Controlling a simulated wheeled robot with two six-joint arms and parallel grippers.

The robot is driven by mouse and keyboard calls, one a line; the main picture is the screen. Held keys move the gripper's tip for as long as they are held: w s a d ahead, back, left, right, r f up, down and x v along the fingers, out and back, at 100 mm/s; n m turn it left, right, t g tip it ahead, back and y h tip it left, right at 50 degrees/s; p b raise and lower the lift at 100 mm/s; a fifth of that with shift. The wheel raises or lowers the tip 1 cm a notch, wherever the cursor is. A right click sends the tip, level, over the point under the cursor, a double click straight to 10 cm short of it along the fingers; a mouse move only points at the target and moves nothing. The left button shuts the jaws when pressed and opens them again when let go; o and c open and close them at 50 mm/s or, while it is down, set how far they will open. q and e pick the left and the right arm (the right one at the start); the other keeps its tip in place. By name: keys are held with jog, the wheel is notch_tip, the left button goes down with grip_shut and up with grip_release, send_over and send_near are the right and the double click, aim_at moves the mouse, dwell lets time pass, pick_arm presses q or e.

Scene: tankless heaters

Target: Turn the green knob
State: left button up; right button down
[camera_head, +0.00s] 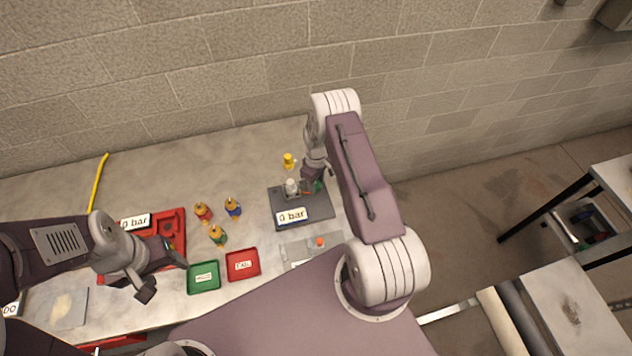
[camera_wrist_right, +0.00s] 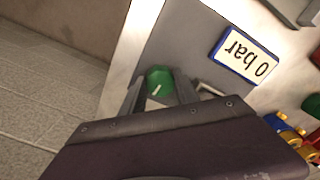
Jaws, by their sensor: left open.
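The green knob (camera_wrist_right: 158,82) with a pale pointer mark sits on a dark grey panel (camera_wrist_right: 185,40) in the right wrist view. My right gripper (camera_wrist_right: 160,84) has its two fingers apart on either side of the knob; whether they press on it I cannot tell. In the head view the knob (camera_head: 319,187) is partly hidden by my right gripper (camera_head: 313,180), which reaches down over the panel's back right. The panel carries a "0 bar" display (camera_head: 292,216). My left gripper (camera_head: 164,272) is open and empty above the table's left part, beside a red device (camera_head: 177,222).
Small red, blue and green-yellow valves (camera_head: 218,235) stand left of the panel. A green tray (camera_head: 204,277) and a red tray (camera_head: 243,264) lie in front. A yellow valve (camera_head: 288,161) stands behind the panel, near the brick wall (camera_head: 230,70). A grey plate (camera_head: 312,248) lies in front of the panel.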

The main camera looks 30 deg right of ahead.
jog(key=shift+w, duration=0.1)
jog(key=shift+m+b, duration=1.1)
jog(key=m+b, duration=0.2)
jog(key=m, duration=0.1)
jog(key=shift+w+m, duration=0.1)
jog(key=shift+m, duration=0.2)
jog(key=m+b, duration=0.2)
jog(key=m, duration=0.1)
jog(key=shift+r, duration=0.1)
jog(key=shift+r+m+b, duration=0.1)
jog(key=shift+m+b, duration=0.5)
jog(key=shift+m, duration=1)
jog(key=shift+w, duration=0.1)
